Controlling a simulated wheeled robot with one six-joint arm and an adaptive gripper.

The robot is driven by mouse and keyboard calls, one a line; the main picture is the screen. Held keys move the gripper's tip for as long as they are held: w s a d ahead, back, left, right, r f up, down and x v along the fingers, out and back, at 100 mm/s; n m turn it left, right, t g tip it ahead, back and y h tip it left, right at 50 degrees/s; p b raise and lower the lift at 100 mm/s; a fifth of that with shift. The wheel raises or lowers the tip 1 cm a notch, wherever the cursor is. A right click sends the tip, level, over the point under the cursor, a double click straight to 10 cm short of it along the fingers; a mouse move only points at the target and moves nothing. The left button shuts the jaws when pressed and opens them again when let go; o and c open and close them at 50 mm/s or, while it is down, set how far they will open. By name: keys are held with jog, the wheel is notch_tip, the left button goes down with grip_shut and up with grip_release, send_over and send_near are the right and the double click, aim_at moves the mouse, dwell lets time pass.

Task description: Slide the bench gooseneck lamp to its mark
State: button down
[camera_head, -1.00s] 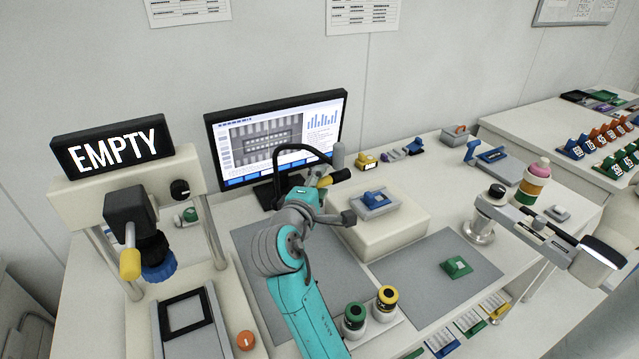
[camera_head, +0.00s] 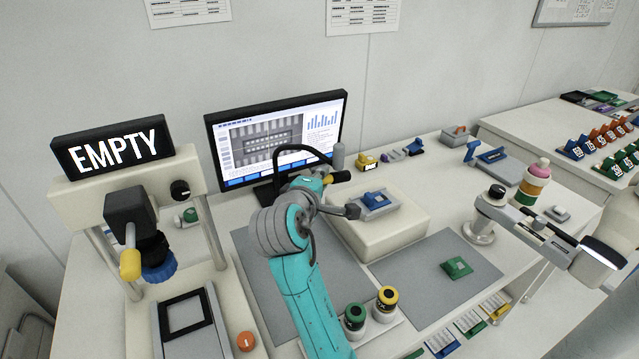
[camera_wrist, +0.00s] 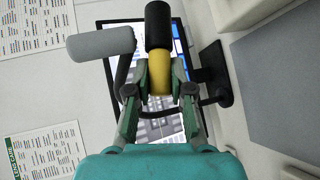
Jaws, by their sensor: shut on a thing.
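The gooseneck lamp shows as a thin black curved neck (camera_head: 297,149) in front of the monitor, with a grey cylindrical head (camera_head: 338,156). The head also shows at upper left in the wrist view (camera_wrist: 100,43). A yellow grip with a black end (camera_wrist: 160,27) stands between my fingers in the wrist view. My gripper (camera_wrist: 162,80) is shut on this yellow grip. In the head view my gripper (camera_head: 324,179) is just in front of the monitor's lower right part. The lamp's base is hidden behind my arm, and I cannot make out its mark.
The monitor (camera_head: 222,147) stands close behind the lamp. A pale raised block (camera_head: 385,235) with a blue-and-grey fixture (camera_head: 376,201) lies to the right. Green-topped and yellow-topped bottles (camera_head: 387,300) stand in front. The bonder with its EMPTY sign (camera_head: 115,148) is at left.

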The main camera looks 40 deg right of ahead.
jog(key=shift+r+y, duration=0.1)
jog(key=shift+y, duration=0.2)
jog(key=c, duration=1)
grip_release()
